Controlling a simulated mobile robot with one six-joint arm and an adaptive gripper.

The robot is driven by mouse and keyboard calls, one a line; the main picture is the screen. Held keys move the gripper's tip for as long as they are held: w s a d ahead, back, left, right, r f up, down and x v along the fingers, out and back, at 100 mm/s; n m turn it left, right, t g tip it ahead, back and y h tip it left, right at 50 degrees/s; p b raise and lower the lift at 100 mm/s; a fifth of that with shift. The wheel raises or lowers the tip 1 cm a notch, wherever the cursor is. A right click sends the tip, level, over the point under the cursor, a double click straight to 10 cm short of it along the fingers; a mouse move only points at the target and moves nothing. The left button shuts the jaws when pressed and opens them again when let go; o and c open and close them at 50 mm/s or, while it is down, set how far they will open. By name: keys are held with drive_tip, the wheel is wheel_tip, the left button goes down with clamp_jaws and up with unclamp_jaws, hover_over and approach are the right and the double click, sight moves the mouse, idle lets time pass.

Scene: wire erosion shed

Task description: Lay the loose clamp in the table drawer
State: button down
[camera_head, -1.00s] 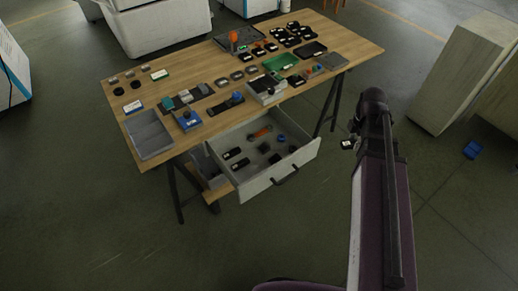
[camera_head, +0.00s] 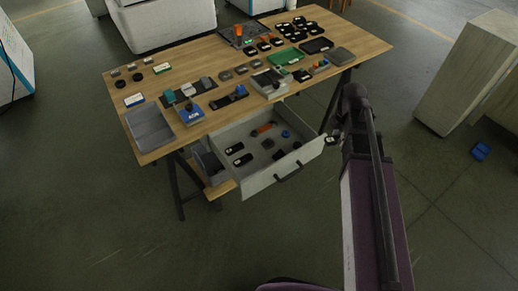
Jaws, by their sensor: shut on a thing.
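The table drawer (camera_head: 258,187) is pulled out from under the front edge of the wooden table. It holds several small black pieces with pale labels, an orange piece and a blue piece, with bare floor between them. My gripper (camera_head: 338,137) is at the drawer's right front corner, largely hidden by my own arm. It is shut on a small dark piece with a white label, apparently the loose clamp (camera_head: 331,139). The clamp shows just right of the drawer's rim in the picture. Whether it touches the rim I cannot tell.
The wooden table (camera_head: 205,64) is crowded with trays and small parts. A grey tray (camera_head: 151,133) lies at its front left corner. A pale cabinet (camera_head: 470,75) stands at the right, with a blue object (camera_head: 480,150) on the floor. The floor before the drawer is clear.

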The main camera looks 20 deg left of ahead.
drive_tip(key=s+a+f+n+b, duration=0.1)
drive_tip(key=a+f+b, duration=0.3)
drive_tip(key=a, duration=0.6)
drive_tip(key=s+a+f+n+b, duration=0.1)
drive_tip(key=s+a+f+b, duration=0.1)
drive_tip(key=a+f+b, duration=0.3)
drive_tip(key=s+a+f+n+b, duration=0.1)
drive_tip(key=a+f+b, duration=0.4)
drive_tip(key=a, duration=0.9)
drive_tip(key=shift+s+a+f+n, duration=0.35)
drive_tip(key=shift+f+n, duration=0.25)
drive_tip(key=shift+f, duration=0.15)
drive_tip(key=shift+d, duration=0.1)
drive_tip(key=b, duration=0.7)
hover_over(253, 173)
wheel_tip(253, 173, down, 6)
drive_tip(key=shift+f, duration=0.15)
drive_tip(key=shift+f, duration=0.1)
drive_tip(key=shift+f+b, duration=1.7)
drive_tip(key=shift+f, duration=0.1)
drive_tip(key=shift+f, duration=0.15)
